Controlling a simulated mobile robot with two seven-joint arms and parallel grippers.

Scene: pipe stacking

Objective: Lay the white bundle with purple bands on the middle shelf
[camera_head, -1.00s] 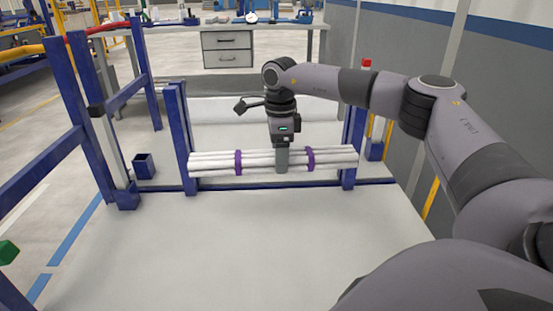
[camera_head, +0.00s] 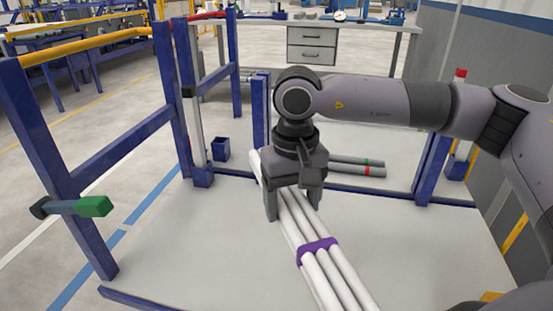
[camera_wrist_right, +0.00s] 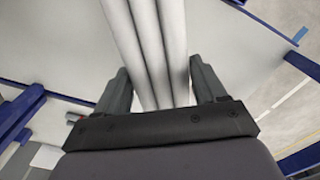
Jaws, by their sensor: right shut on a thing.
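The white bundle (camera_head: 302,226) has several pipes and purple bands, with one purple band (camera_head: 318,249) showing in the head view. My right gripper (camera_head: 292,207) is shut across the bundle, one finger on each side. The bundle slants from the middle of the view toward the bottom edge, where its near end is cut off. In the right wrist view the pipes (camera_wrist_right: 150,45) run between the two fingers. Below the bundle is a white shelf surface (camera_head: 200,250) in a blue-posted rack; I cannot tell which level it is. My left gripper is not in view.
Blue posts (camera_head: 172,100) stand left and another blue post (camera_head: 432,168) stands right. A green-tipped rod (camera_head: 95,207) sticks out from the left frame. The shelf left of the bundle is clear.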

